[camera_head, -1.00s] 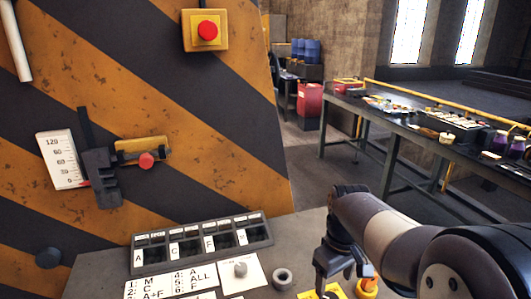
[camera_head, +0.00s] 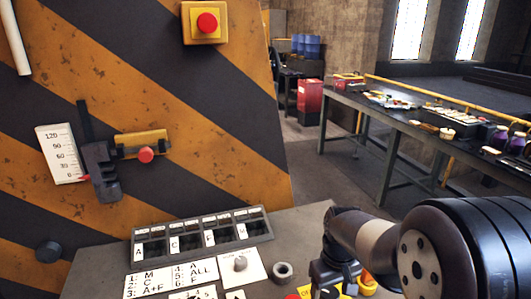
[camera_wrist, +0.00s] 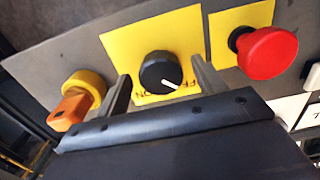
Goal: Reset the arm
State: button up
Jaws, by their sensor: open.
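My gripper (camera_wrist: 158,92) is open in the wrist view, its two fingers apart on either side of a black rotary knob (camera_wrist: 160,72) with a white pointer line. The knob sits on a yellow plate (camera_wrist: 190,40); I cannot tell whether the fingers touch the panel. In the head view my gripper (camera_head: 335,284) points down at the front edge of the console, its fingertips partly hidden. My arm (camera_head: 380,242) reaches in from the lower right.
A red mushroom button (camera_wrist: 267,52) is right of the knob, and an orange-handled switch (camera_wrist: 78,103) is left. A long workbench (camera_head: 400,122) stands at right.

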jog(key=m, duration=0.3)
jog(key=shift+m+b, duration=0.3)
jog(key=shift+m, duration=0.1)
jog(key=m+b, duration=0.1)
jog(key=m, duration=0.3)
jog(key=shift+a+m, duration=0.15)
jog(key=shift+m, duration=0.15)
jog(key=m+b, duration=0.1)
jog(key=m, duration=0.2)
jog(key=shift+f+m, duration=0.1)
jog(key=shift+m, duration=0.3)
jog(key=m+b, duration=0.1)
jog(key=m, duration=0.2)
jog(key=shift+w+m, duration=0.1)
jog(key=shift+m, duration=0.2)
jog(key=shift+r, duration=1.6)
